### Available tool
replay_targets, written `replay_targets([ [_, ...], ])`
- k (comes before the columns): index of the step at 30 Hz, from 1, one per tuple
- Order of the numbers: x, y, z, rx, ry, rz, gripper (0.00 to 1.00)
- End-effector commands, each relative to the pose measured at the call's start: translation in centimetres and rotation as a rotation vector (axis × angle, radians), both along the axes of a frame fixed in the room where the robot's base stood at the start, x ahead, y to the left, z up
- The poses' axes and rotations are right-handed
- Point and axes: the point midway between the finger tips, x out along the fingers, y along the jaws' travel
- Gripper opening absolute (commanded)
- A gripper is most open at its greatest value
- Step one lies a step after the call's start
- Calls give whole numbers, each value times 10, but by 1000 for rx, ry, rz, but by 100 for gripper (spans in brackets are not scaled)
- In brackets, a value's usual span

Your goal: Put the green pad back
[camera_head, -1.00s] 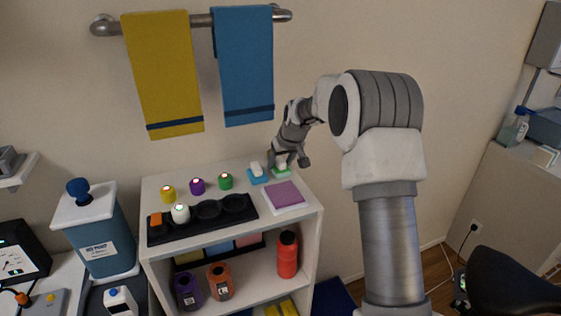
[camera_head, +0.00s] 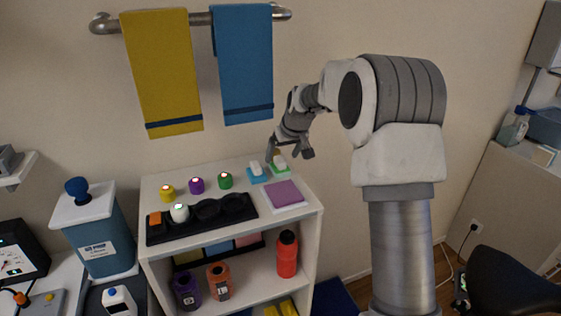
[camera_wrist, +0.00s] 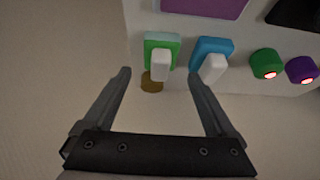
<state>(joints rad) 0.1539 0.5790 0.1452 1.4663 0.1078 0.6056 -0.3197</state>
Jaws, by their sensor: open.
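The green pad (camera_head: 285,174) lies on the white shelf top near its back right corner, with a white block (camera_head: 280,163) on it. In the wrist view the green pad (camera_wrist: 151,46) and its white block (camera_wrist: 160,66) show ahead of my gripper. My gripper (camera_head: 289,152) is open and empty, above and behind the pad. In the wrist view its two fingers (camera_wrist: 160,73) are spread, one to each side of the line to the white block. I see no contact with the pad.
A blue pad (camera_head: 258,178) with a white block stands just left of the green one. A purple pad (camera_head: 283,194) lies in front. Green (camera_head: 226,181), purple (camera_head: 197,186) and yellow (camera_head: 168,192) knobs are further left. A black tray (camera_head: 228,214) lies along the front.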

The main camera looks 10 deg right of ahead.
Motion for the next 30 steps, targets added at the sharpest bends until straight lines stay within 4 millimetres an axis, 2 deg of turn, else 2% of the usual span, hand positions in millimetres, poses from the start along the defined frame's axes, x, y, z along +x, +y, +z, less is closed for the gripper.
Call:
replay_targets([
  [4, -15, -4, 29, -1, -5, -1, 91],
  [9, -30, -8, 54, -1, -2, -1, 91],
  [16, -41, -9, 71, -2, 0, -1, 91],
  [19, -54, -6, 81, -8, -1, -4, 91],
  [23, -88, -1, 100, -23, 3, -14, 91],
  [30, -172, 6, 129, -47, 11, -54, 91],
])
